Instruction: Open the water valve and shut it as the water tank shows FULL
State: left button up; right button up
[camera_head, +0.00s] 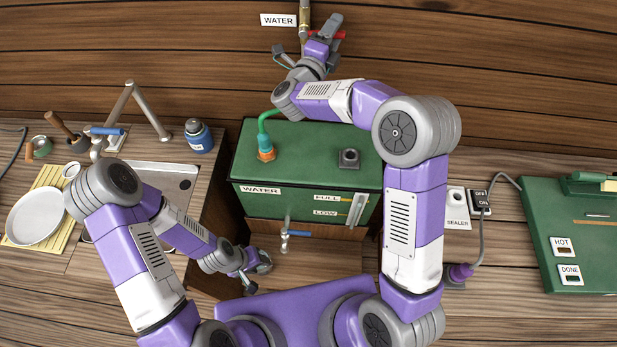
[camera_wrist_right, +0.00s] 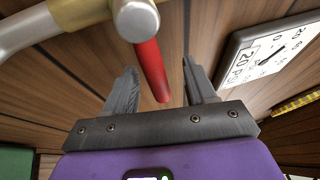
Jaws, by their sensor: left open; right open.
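The water valve's red handle (camera_head: 340,35) is on the wall pipe beside the WATER label (camera_head: 278,20). In the right wrist view the red handle (camera_wrist_right: 150,68) hangs from a round grey hub and reaches between my open fingers, with space on both sides. My right gripper (camera_head: 310,37) is at the valve, open, and partly hides it; its fingers also show in the wrist view (camera_wrist_right: 158,92). The green water tank (camera_head: 315,165) stands below, with FULL and LOW marks beside a level gauge (camera_head: 357,209). I cannot read the level. My left gripper (camera_head: 259,275) is open and empty, low in front of the tank.
A blue-handled tap (camera_head: 288,235) is on the tank's front. A sink (camera_head: 170,178), a plate (camera_head: 35,218) and a blue jar (camera_head: 198,136) are at left. A green machine (camera_head: 575,240) is at right. A white dial (camera_wrist_right: 268,60) is close by in the wrist view.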

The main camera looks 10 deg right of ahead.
jog(key=shift+s+d+b, duration=0.3)
jog(key=shift+d+b, duration=0.35)
jog(key=shift+d, duration=0.45)
jog(key=shift+s+d+b, duration=0.35)
jog(key=shift+d+b, duration=0.35)
jog(key=shift+d, duration=0.4)
jog(key=shift+s+d+b, duration=0.3)
jog(key=shift+d+b, duration=0.35)
jog(key=shift+d, duration=0.45)
jog(key=b+v, duration=0.1)
jog(key=v, duration=0.6)
jog(key=shift+s+a+b, duration=0.15)
jog(key=shift+s+b, duration=0.1)
jog(key=shift+b, duration=0.05)
